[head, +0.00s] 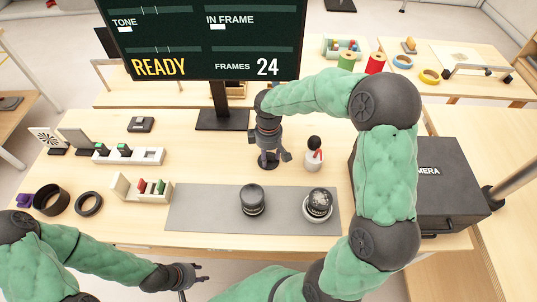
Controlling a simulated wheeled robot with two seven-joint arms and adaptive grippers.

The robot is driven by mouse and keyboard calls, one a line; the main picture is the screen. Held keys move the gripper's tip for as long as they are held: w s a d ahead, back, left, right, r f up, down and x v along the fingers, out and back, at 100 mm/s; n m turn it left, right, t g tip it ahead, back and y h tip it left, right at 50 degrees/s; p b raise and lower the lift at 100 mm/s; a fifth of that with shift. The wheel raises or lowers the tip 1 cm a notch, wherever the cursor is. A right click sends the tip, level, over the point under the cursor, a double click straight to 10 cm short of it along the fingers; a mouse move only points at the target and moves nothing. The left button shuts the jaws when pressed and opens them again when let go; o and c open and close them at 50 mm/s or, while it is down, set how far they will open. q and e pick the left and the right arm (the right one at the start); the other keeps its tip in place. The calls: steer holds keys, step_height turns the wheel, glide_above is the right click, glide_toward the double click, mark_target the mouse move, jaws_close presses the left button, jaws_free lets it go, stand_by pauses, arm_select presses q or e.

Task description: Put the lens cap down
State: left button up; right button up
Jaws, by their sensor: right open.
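A dark flat disc, which looks like the lens cap (268,164), lies on the table behind the grey mat (205,222). My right gripper (268,154) points down just above it with its fingers spread on either side; I cannot tell whether they touch it. A dark lens-like cylinder (252,199) stands on the mat. Another dark round piece (319,202) sits in a pale ring on the mat's right part. My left gripper (202,273) is low at the table's front edge, its fingers apart and empty.
A small red-and-white bottle with a black top (314,155) stands close right of my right gripper. A black camera case (445,185) is at the right. The screen (205,40) on its stand is behind. Black rings (88,204) and a block rack (125,187) are left.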

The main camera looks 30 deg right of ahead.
mark_target(269, 156)
step_height(269, 156, up, 12)
steer(key=p, duration=0.4)
stand_by(0.5)
